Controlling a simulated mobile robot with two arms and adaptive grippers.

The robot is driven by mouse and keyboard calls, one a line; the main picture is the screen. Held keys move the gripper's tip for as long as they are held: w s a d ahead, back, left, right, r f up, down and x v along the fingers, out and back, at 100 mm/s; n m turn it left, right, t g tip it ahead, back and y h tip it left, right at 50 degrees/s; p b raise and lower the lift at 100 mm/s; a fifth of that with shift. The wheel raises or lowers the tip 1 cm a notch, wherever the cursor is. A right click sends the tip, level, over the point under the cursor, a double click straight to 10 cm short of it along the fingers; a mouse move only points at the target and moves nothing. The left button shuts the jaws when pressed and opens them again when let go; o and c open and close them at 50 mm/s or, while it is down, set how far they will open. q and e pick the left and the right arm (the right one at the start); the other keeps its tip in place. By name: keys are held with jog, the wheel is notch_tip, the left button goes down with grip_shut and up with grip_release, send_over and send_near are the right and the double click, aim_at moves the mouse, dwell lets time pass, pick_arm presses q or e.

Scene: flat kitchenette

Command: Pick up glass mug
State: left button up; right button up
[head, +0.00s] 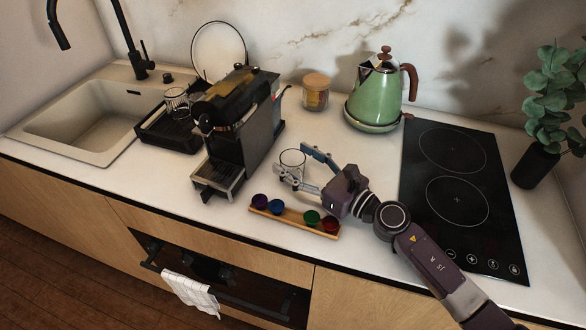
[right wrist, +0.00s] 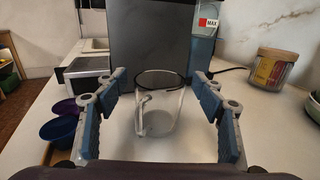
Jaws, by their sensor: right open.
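The glass mug (head: 291,162) is a clear mug standing upright on the white counter, to the right of the coffee machine. In the right wrist view the glass mug (right wrist: 160,108) stands between the two blue-padded fingers, with its handle towards the camera and a little left. My right gripper (head: 294,166) is open, its fingers on either side of the mug; in the wrist view gaps show between the mug and the fingers of the gripper (right wrist: 163,100). My left gripper is not in view.
The black coffee machine (head: 238,125) stands just behind the mug. A wooden tray (head: 278,217) with several coloured capsules lies in front. A green kettle (head: 381,95) and a lidded jar (head: 316,92) stand behind. A black cooktop (head: 459,190) is on the right.

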jog(key=shift+c, duration=0.3)
jog(key=c, duration=1.3)
jog(key=shift+o, duration=0.2)
jog(key=shift+r, duration=0.1)
